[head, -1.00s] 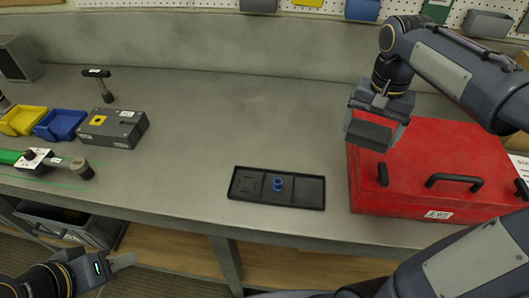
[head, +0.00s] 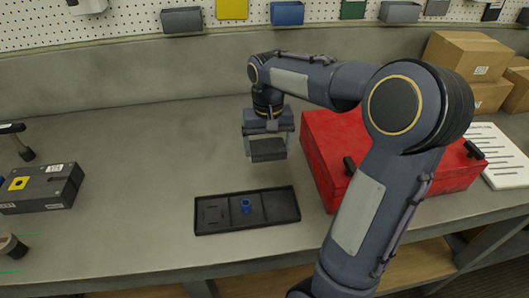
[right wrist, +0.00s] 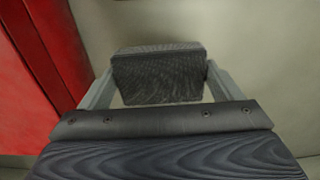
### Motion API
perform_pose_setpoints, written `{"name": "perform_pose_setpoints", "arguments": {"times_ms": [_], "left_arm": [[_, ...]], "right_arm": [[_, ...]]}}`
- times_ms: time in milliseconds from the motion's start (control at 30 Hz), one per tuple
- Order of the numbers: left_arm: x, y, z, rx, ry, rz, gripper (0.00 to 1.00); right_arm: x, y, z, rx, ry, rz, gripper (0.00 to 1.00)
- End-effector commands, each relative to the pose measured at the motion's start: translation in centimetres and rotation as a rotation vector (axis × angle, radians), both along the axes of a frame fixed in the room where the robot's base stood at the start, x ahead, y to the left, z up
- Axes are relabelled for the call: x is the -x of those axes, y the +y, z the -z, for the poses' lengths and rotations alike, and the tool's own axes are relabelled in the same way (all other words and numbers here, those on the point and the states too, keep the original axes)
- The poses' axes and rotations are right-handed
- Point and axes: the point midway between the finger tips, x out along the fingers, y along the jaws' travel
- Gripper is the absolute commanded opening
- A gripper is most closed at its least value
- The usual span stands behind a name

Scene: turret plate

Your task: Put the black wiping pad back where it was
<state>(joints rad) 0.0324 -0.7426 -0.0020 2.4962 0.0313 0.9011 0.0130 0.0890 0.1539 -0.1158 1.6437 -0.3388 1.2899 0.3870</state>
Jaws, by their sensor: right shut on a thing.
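The black wiping pad (head: 268,153) is a dark grey-black block. My right gripper (head: 268,144) is shut on it, with one finger at each end, and holds it in the air above the bench. The right wrist view shows the pad (right wrist: 158,75) between both fingers. The pad is up behind the black tray (head: 275,206) and left of the red toolbox (head: 320,132). The tray lies flat on the bench, and a small blue ring-like part (head: 246,206) stands in its middle section. My left gripper is not in view.
The toolbox also shows in the right wrist view (right wrist: 38,65). A grey box with a yellow square (head: 45,188) and a hammer-like tool (head: 22,145) are at the left. Bench left of the tray is clear.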

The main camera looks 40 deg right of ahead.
Motion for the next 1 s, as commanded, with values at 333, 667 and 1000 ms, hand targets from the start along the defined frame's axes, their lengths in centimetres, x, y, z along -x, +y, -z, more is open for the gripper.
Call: {"name": "perform_pose_setpoints", "arguments": {"times_ms": [333, 667, 1000], "left_arm": [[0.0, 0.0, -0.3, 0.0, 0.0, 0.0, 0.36], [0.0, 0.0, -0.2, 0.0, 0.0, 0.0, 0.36], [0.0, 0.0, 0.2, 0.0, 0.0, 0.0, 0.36]], "right_arm": [[-2.3, -1.0, 3.1, -0.001, 0.002, 0.001, 0.67], [-2.3, -1.0, 6.0, 0.0, -0.002, 0.0, 0.67], [-2.3, -1.0, 6.6, 0.0, -0.001, 0.0, 0.67]]}}
